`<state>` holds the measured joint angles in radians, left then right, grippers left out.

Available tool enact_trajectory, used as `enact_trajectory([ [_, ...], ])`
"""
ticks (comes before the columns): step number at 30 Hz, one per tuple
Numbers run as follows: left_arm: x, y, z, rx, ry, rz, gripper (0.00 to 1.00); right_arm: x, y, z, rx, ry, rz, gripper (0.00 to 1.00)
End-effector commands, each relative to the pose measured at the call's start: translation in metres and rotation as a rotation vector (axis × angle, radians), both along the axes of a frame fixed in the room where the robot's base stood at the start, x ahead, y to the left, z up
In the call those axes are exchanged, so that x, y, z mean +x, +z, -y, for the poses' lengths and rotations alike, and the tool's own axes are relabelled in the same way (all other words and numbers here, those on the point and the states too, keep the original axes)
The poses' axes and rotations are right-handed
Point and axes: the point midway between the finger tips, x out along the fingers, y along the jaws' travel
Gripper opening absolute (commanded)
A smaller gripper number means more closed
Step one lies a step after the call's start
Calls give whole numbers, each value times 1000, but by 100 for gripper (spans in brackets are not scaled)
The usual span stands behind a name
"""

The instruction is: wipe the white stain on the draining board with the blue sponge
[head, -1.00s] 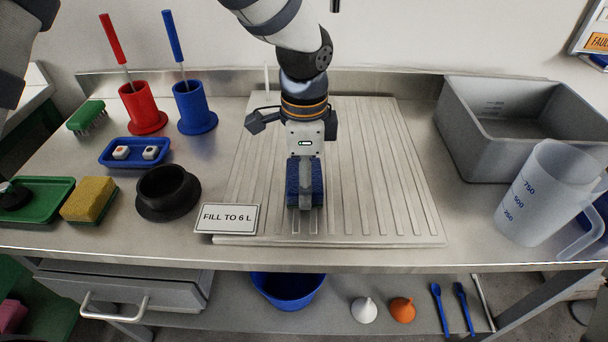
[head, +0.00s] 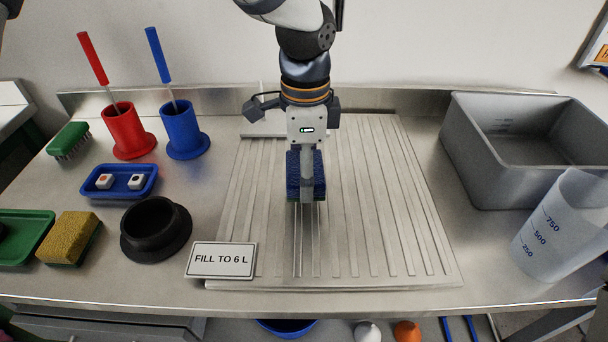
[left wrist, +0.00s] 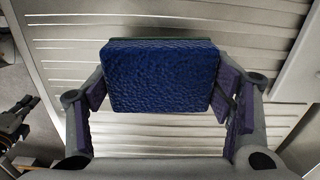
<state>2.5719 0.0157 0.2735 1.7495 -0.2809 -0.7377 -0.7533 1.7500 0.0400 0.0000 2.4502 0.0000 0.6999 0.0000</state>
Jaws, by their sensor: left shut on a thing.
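My left gripper (head: 306,196) points down over the middle of the ribbed metal draining board (head: 385,215). It is shut on the blue sponge (head: 292,178), which has a thin green layer along its edge. In the left wrist view, the sponge (left wrist: 160,78) sits between the two fingers above the ribs. I cannot tell for certain whether the sponge presses on the board. I cannot make out a white stain clearly; the sponge and gripper hide part of the board. My right gripper is not in view.
A "FILL TO 6 L" sign (head: 221,260) stands at the board's front left corner. A black collar (head: 156,230), yellow sponge (head: 68,237), blue tray (head: 118,192) and red and blue holders are left. A grey basin (head: 480,165) and measuring jug (head: 560,230) are right.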

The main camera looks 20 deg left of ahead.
Motion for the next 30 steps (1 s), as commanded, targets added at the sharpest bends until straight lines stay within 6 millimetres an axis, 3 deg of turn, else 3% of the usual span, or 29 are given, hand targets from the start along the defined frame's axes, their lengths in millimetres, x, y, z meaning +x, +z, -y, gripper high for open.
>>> enact_trajectory([
  [15, -6, 46, 5, -2, 11, 1, 34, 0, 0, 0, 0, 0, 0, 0],
  [30, -7, 49, 6, -1, 11, 0, 34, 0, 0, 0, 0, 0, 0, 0],
])
